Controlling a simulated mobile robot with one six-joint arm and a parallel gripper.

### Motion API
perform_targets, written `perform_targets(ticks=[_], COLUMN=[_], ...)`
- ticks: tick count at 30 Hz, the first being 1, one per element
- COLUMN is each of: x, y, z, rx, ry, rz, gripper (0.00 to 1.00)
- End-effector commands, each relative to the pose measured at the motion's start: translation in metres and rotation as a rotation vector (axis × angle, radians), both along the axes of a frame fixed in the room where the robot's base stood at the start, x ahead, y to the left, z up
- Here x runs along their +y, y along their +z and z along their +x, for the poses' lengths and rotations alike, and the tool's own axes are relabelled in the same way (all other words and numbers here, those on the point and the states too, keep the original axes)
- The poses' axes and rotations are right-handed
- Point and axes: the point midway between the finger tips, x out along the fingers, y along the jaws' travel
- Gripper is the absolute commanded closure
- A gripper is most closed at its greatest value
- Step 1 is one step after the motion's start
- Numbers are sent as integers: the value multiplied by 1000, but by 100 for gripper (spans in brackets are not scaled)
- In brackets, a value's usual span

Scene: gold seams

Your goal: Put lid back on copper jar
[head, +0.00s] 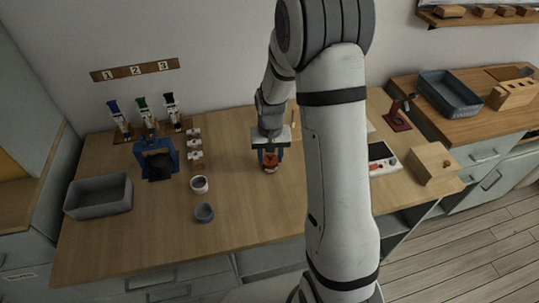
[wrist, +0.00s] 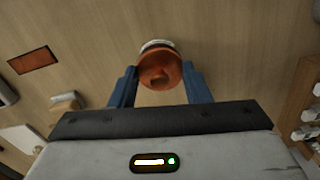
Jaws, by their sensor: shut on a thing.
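A round copper-orange piece (wrist: 160,70) with a darker knob-like middle sits between the two blue fingers of my gripper (wrist: 160,74) in the wrist view. It looks like the copper jar's lid. My gripper is shut on it. A pale and dark rim shows just past its far edge; I cannot tell if this is the jar or part of the same piece. In the head view, my gripper (head: 270,157) points down over the middle of the wooden table, with copper colour (head: 271,161) between and below its fingers. Whether lid and jar touch is hidden.
On the wooden table (head: 250,220), a white cup (head: 199,184) and a grey cup (head: 204,213) stand left of my gripper. Farther left are a blue stand (head: 157,160) and a grey bin (head: 98,207). A wooden box (head: 433,163) is at right. The front middle is clear.

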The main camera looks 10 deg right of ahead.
Motion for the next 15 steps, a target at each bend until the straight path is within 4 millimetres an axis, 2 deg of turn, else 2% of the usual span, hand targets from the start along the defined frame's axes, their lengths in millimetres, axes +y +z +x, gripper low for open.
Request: perform_targets(ticks=[10, 11, 15], x=[0, 0, 0], y=[0, 0, 0], z=[0, 0, 0], rx=[0, 0, 0], ry=[0, 0, 0], rz=[0, 0, 0], gripper=[78, 56, 45])
